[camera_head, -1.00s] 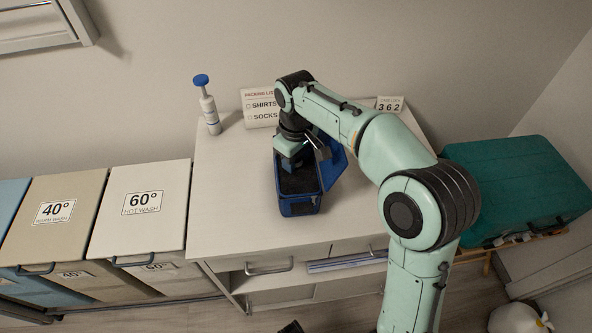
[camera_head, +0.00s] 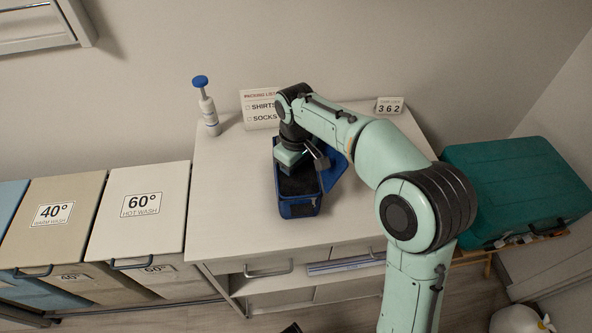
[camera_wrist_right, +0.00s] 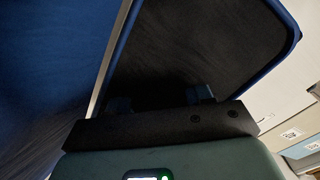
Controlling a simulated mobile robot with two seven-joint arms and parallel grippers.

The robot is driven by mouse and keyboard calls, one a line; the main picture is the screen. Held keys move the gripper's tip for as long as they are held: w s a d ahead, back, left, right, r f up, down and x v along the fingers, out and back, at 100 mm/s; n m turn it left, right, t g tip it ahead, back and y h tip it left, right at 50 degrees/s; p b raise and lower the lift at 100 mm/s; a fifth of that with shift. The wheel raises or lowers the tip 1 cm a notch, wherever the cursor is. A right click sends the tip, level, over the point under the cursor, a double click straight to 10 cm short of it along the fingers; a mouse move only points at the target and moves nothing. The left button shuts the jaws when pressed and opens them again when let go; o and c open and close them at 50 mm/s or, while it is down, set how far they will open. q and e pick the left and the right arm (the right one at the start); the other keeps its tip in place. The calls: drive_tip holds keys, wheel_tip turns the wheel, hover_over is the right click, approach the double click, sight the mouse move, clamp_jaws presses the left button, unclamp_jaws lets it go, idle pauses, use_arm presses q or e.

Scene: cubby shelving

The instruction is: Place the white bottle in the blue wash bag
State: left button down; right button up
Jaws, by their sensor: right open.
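A white bottle with a blue top (camera_head: 207,105) stands upright at the back left of the counter, away from my arm. The blue wash bag (camera_head: 299,207) stands open on the middle of the counter, its lid leaning to the right. My right gripper (camera_head: 291,166) points down into the rear part of the bag's opening. In the right wrist view the gripper (camera_wrist_right: 160,100) is open, with its fingers apart against the bag's dark lining (camera_wrist_right: 205,45). I see nothing between the fingers. Part of the bag's inside is hidden by my gripper and in shadow. My left gripper is not in view.
A packing list sign (camera_head: 260,108) and a small number card (camera_head: 389,106) stand along the back. A teal suitcase (camera_head: 515,185) lies to the right. Labelled laundry bins (camera_head: 140,225) stand to the left. The counter's left half (camera_head: 232,190) is mostly clear.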

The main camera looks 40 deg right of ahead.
wheel_tip(320, 180, up, 12)
drive_tip(key=p, duration=0.3)
drive_tip(key=shift+f, duration=0.1)
idle(0.5)
